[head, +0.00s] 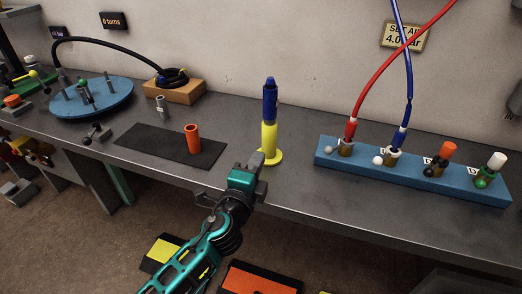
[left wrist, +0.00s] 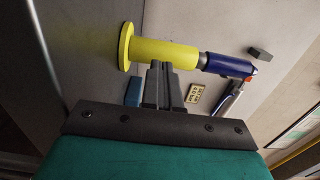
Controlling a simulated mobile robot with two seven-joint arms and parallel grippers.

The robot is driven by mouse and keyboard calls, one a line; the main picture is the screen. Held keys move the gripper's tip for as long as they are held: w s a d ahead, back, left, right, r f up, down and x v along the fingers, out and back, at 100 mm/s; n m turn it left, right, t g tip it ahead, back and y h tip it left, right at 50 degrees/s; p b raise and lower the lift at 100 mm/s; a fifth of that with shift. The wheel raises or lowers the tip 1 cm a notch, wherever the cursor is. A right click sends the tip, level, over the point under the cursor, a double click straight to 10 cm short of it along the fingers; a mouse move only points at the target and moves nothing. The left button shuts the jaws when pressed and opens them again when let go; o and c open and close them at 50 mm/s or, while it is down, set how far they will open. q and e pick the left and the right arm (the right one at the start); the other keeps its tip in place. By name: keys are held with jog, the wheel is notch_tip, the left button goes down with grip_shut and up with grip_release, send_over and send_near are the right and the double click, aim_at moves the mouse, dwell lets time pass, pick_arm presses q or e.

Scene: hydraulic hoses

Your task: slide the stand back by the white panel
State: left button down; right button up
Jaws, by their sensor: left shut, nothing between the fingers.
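The yellow stand (head: 269,143) is upright on the grey bench, with a round base and a blue hose end (head: 270,98) on its top. My left gripper (head: 260,160) is shut and empty, low at the front of the stand near its base. In the left wrist view the closed fingertips (left wrist: 161,66) are at the edge of the yellow column (left wrist: 165,51); I cannot tell if they touch it. No separate white panel is clear; a pale wall (head: 230,60) rises behind the bench. My right gripper is not in view.
A blue block (head: 330,153) with several fittings and red and blue hoses is to the stand's right. A dark mat (head: 150,146) with an orange cylinder (head: 192,138) is to its left. The bench (head: 232,112) behind the stand is clear up to the wall.

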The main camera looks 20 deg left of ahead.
aim_at(265, 145)
pick_arm(q)
jog(key=shift+w, duration=1.7)
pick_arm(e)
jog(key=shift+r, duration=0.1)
